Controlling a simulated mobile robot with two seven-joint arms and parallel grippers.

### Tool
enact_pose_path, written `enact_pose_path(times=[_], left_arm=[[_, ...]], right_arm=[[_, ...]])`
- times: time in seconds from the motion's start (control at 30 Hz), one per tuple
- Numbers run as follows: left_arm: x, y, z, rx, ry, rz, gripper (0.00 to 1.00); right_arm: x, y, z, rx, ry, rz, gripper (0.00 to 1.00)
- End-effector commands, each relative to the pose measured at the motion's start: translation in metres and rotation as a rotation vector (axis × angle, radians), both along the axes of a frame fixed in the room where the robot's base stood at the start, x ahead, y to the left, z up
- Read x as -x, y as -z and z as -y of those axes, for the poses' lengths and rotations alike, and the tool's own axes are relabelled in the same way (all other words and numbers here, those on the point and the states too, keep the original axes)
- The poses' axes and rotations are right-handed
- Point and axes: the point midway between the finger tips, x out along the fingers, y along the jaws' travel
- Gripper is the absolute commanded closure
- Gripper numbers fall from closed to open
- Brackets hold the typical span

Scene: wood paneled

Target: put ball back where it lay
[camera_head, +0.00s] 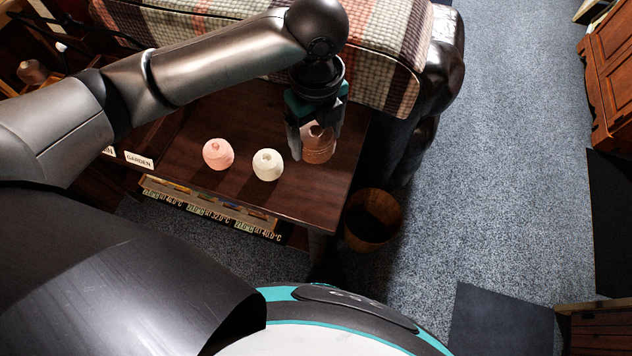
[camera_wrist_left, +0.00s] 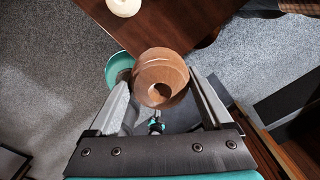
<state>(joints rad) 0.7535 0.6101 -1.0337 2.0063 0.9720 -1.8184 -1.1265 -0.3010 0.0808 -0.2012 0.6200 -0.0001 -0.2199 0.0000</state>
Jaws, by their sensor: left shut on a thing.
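My left gripper (camera_head: 316,147) is shut on a reddish-brown round ball (camera_head: 319,151) with ridges, at the right part of the dark wooden table (camera_head: 300,205). In the left wrist view the ball (camera_wrist_left: 148,64) sits between both fingers and shows a round opening. The fingers hide part of it in the head view. I cannot tell whether it touches the tabletop. A cream ball (camera_head: 268,165) and a pink ball (camera_head: 217,153) rest on the table to its left. My right gripper is not in view.
A sofa with a plaid blanket (camera_head: 385,60) stands behind the table. A wooden bin (camera_head: 372,220) is on the carpet by the table's right corner. Bare tabletop lies in front of the balls.

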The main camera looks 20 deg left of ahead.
Motion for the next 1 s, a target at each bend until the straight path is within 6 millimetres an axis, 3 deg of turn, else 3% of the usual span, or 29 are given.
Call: enact_pose_path(times=[0.03, 0.1, 0.4, 0.67, 0.9, 1.0], left_arm=[[0.001, 0.02, 0.0, 0.0, -0.001, -0.006, 0.81], [0.002, 0.039, 0.0, 0.0, -0.002, -0.006, 0.81], [0.001, 0.111, 0.0, 0.001, -0.003, -0.002, 0.81], [0.0, 0.131, 0.0, 0.001, -0.002, -0.001, 0.81], [0.001, 0.166, 0.0, 0.0, -0.003, -0.001, 0.81], [0.0, 0.17, 0.0, 0.001, -0.002, 0.001, 0.81]], right_arm=[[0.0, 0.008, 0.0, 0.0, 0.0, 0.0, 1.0], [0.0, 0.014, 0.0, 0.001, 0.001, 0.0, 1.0], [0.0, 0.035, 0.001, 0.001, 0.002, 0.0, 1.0], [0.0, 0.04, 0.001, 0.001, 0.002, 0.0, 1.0], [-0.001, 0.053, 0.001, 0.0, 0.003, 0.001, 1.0], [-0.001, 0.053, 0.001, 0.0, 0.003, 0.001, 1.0]])
